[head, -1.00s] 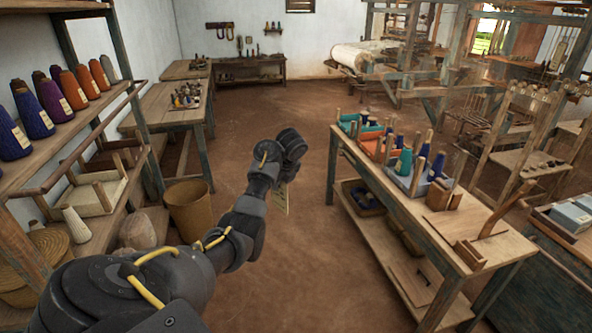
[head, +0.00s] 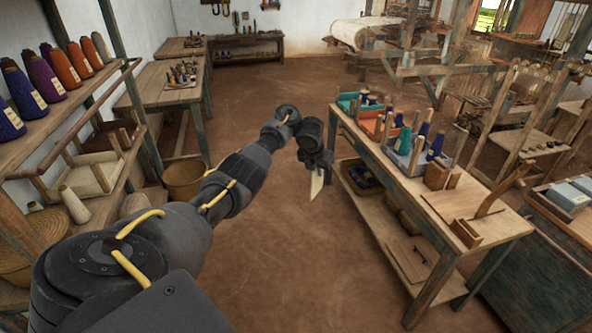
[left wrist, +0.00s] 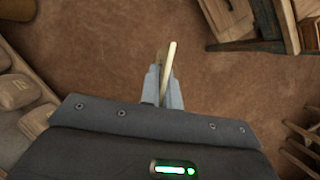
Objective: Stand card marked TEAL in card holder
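My left gripper (head: 317,167) is shut on a thin pale card (head: 316,187), which hangs down from the fingers over the open floor, left of the long table. In the left wrist view the card (left wrist: 167,68) stands edge-on between the two grey fingers (left wrist: 165,90); its marking cannot be read. A small wooden block (head: 466,233) at the near end of the table may be the card holder; I cannot tell for sure. My right gripper is not in view.
The long table (head: 428,215) carries teal (head: 350,103), orange (head: 376,124) and grey (head: 402,158) trays with cones, and a wooden board with a slanted handle (head: 492,195). Shelves of yarn cones (head: 45,80) and a basket (head: 184,178) stand left. The floor between is clear.

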